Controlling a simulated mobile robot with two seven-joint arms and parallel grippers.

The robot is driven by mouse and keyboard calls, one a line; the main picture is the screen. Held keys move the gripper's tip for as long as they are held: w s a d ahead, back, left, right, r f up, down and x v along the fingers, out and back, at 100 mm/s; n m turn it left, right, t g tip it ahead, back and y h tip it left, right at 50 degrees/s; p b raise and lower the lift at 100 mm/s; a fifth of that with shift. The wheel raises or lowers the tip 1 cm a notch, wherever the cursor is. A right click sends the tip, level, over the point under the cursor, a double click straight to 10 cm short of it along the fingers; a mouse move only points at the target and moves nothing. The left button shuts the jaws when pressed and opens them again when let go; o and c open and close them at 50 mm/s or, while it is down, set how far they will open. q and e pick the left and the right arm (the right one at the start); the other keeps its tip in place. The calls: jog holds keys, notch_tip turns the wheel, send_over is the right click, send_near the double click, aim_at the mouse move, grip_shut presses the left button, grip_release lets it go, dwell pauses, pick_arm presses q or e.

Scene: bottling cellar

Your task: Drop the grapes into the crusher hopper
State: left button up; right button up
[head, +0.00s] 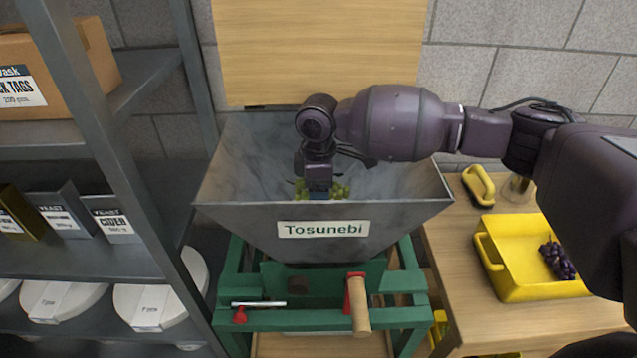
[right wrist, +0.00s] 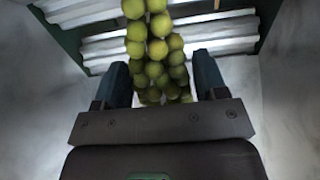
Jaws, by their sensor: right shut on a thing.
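The crusher hopper (head: 240,218) is a grey metal funnel labelled "Tosunebi" on a green frame, open at the top. My right gripper (head: 319,194) reaches down inside it, with its fingertips partly hidden by the front wall. It is shut on a bunch of green grapes (head: 340,190). In the right wrist view the green grapes (right wrist: 155,55) hang between the two fingers of the right gripper (right wrist: 160,85), above the ridged rollers (right wrist: 105,50) at the hopper's bottom. A bunch of dark purple grapes (head: 557,261) lies in a yellow crate (head: 510,288). My left gripper is out of view.
The hopper's wooden lid (head: 320,50) stands raised behind it. A metal shelf (head: 150,80) with boxes and white lidded tubs is close on the left. A wooden table (head: 455,240) on the right holds the yellow crate and a yellow-handled brush (head: 478,186). A crank handle (head: 359,305) sticks out in front.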

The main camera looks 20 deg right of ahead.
jog(key=o, duration=0.8)
notch_tip(320, 180, up, 10)
jog(key=shift+f, duration=0.25)
jog(key=shift+r, duration=0.7)
